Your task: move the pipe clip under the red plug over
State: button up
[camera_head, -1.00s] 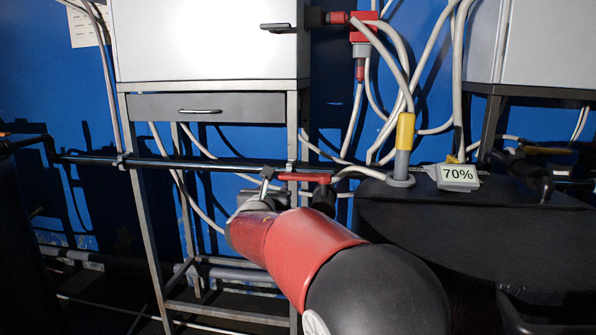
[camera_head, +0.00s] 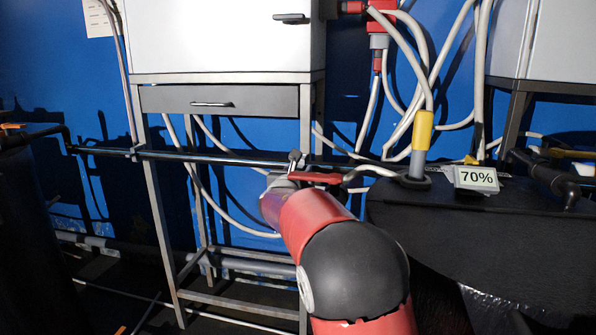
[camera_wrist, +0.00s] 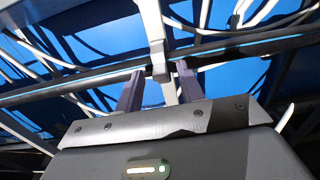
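A small pale pipe clip (camera_wrist: 158,62) sits on the dark horizontal pipe (camera_wrist: 100,78) in the wrist view. My gripper (camera_wrist: 160,72) is open, with one finger on each side of the clip and the tips close to the pipe. Contact with the clip cannot be told. In the head view my gripper is mostly hidden by my arm, near the pipe (camera_head: 230,159) in front of the cabinet's right leg. A red piece (camera_head: 315,178) with a pale cable lies just right of it. Red plug parts (camera_head: 381,18) hang higher up, right of the cabinet.
Another clip (camera_head: 134,154) sits farther left on the pipe. A white cabinet (camera_head: 220,40) stands on a metal frame behind it. Loose pale cables hang behind.

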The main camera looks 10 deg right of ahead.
grip_shut()
jog(key=shift+f+b, duration=0.1)
jog(key=shift+b, duration=0.2)
